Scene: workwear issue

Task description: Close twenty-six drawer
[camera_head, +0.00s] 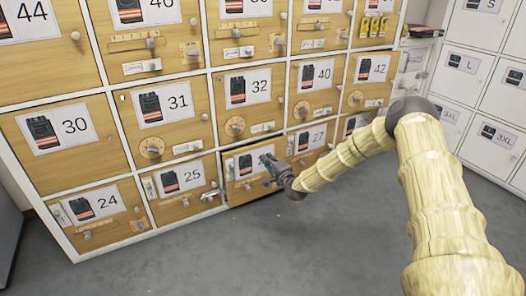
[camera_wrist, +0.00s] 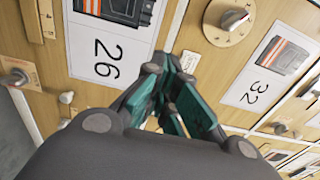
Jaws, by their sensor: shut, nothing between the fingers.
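The twenty-six drawer (camera_head: 243,184) is in the bottom row of the cabinet in the head view, between 25 and 27. Its wooden front stands a little proud of the fronts beside it, with a dark gap along its edge. My gripper (camera_head: 268,163) is in front of its right part and hides some of the label. In the wrist view, the drawer's front with its 26 label (camera_wrist: 104,52) is near my gripper (camera_wrist: 172,68). The gripper's green-lined fingers are shut and empty. I cannot tell whether the fingertips touch the front.
Compartment 25 (camera_head: 181,207), with a handle near its lower right, is to the left, and 27 (camera_head: 310,140) is to the right. Compartment 32 (camera_head: 247,116) is above. White lockers (camera_head: 470,85) stand at the right. The grey floor (camera_head: 300,250) in front is clear.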

